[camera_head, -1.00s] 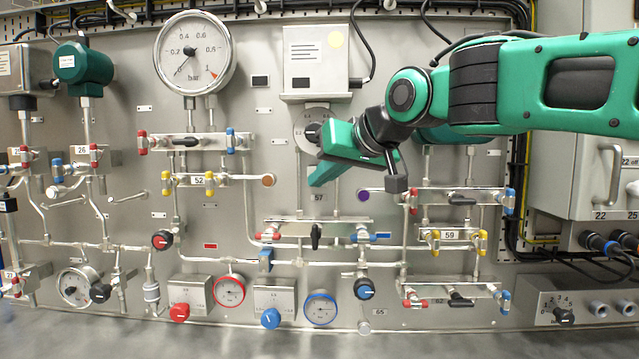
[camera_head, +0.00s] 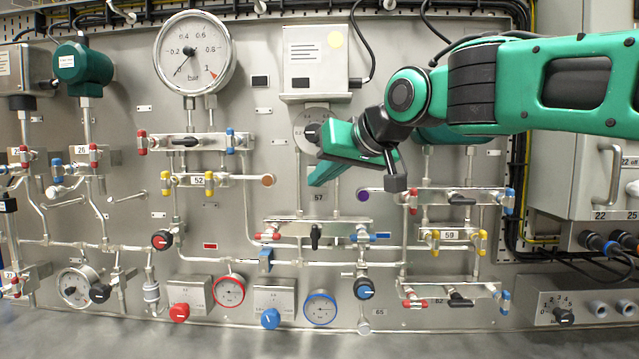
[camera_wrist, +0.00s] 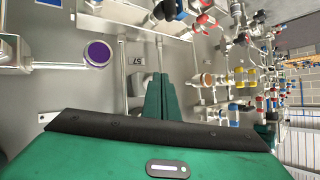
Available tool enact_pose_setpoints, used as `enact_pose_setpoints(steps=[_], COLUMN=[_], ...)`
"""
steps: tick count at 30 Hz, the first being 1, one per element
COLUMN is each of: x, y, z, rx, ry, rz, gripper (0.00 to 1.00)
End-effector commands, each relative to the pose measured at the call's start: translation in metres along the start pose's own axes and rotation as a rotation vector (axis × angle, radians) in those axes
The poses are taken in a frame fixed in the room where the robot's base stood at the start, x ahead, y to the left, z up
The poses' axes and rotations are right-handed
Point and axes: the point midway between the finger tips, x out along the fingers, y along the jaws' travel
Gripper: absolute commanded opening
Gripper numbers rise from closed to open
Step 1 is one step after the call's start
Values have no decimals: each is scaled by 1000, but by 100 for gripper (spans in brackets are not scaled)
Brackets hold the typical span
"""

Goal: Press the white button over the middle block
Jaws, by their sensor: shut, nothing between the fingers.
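The middle block (camera_head: 290,228) is a metal manifold with a black handle, low in the centre of the panel. It shows at the top of the wrist view. I cannot make out a white button above it; my arm covers part of the panel there. A purple round cap (camera_head: 363,195) is to the upper right of the block and a brown one (camera_head: 268,180) to the upper left. My gripper (camera_head: 318,180) has green fingers, shut and empty, above the block and the label 57. The fingers also show in the wrist view (camera_wrist: 160,85), between the purple and brown caps.
A round dial with a black knob (camera_head: 312,132) is close to my wrist, partly hidden by it. A large bar gauge (camera_head: 195,53) is at the upper left. Pipes and valve blocks, such as the one marked 59 (camera_head: 449,234), crowd both sides.

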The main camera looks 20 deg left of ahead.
Motion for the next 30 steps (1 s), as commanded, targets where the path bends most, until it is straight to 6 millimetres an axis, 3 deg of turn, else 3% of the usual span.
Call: enact_pose_setpoints(steps=[30], x=[-2], y=[-2], z=[1], rx=[1], ry=[0], rz=[0], gripper=[0])
